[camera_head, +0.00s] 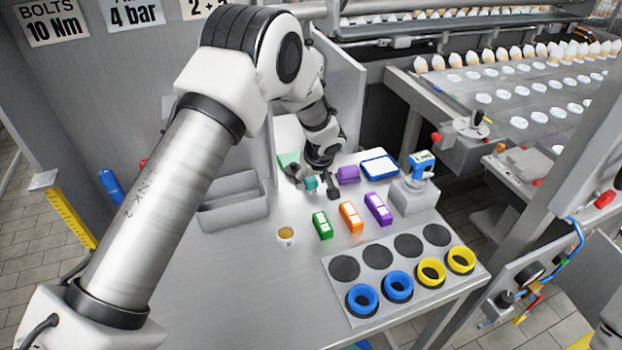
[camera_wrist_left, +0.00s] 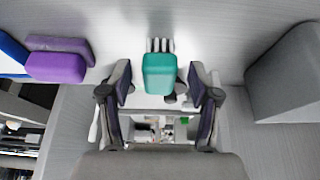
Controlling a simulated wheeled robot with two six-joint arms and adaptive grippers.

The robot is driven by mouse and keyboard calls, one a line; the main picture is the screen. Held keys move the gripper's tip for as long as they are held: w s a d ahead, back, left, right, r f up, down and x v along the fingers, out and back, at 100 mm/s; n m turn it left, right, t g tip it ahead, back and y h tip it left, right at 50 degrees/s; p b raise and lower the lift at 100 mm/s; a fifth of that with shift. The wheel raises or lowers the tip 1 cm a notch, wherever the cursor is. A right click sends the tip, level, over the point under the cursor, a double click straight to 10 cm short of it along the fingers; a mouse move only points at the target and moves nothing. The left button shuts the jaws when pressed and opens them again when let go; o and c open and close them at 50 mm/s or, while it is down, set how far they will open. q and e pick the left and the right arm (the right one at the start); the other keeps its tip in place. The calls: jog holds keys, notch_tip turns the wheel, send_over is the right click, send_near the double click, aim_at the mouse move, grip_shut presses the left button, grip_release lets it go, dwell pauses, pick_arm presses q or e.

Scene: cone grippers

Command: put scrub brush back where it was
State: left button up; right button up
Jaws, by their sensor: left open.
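A teal scrub brush (camera_head: 311,183) lies on the steel table near its back. In the left wrist view the brush (camera_wrist_left: 160,72) has a teal block, with pale bristle-like strips at its far end. My left gripper (camera_head: 314,186) is open around the brush. In the left wrist view the fingers of the gripper (camera_wrist_left: 160,84) stand on both sides of the teal block with gaps, so it is not gripped. Part of the brush is hidden by the fingers in the head view. My right gripper is not in view.
A purple block (camera_head: 348,174) and a blue-rimmed white tray (camera_head: 380,167) lie to the right. A grey bin (camera_head: 233,204) stands left.

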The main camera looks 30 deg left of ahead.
pick_arm(q)
jog(key=shift+r, duration=0.15)
jog(key=b+v, duration=0.1)
jog(key=v, duration=1)
jog(key=shift+r, duration=0.15)
